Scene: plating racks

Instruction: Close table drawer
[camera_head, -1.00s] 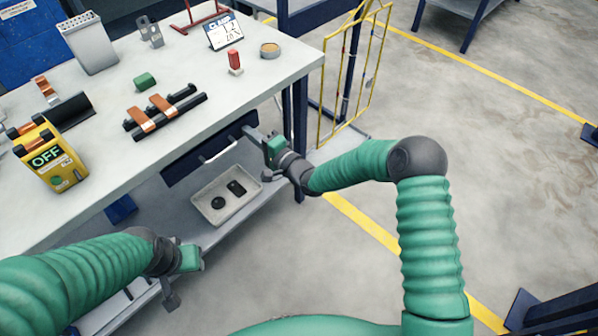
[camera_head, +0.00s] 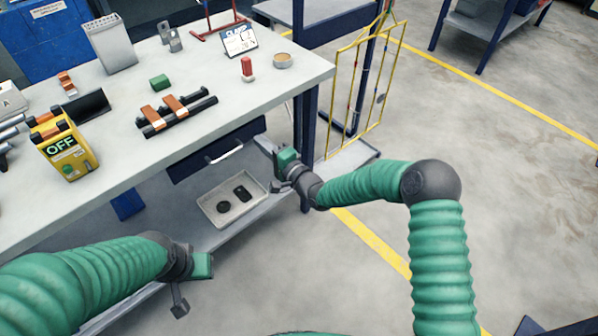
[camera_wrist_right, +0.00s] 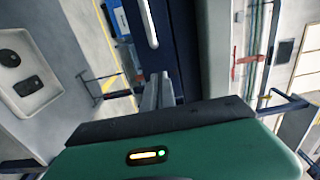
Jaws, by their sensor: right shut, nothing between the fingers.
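The table drawer (camera_head: 188,170) has a dark blue front and a pale bar handle (camera_head: 225,152), under the table's front edge. I cannot tell whether it sits fully flush. My right gripper (camera_head: 264,145) is shut and empty, its fingertips at the right end of the drawer front. In the right wrist view, the shut fingers (camera_wrist_right: 158,90) point at the dark blue front, near the handle (camera_wrist_right: 148,22); I cannot tell whether they touch it. My left gripper (camera_head: 181,298) hangs low in front of the table, away from the drawer; its jaw state is unclear.
The grey table (camera_head: 120,160) holds a yellow OFF box (camera_head: 65,150), a black and orange fixture (camera_head: 178,115) and a red stamp (camera_head: 247,68). A pale tray (camera_head: 208,210) rests on the lower shelf. A yellow frame (camera_head: 340,95) stands right of the table.

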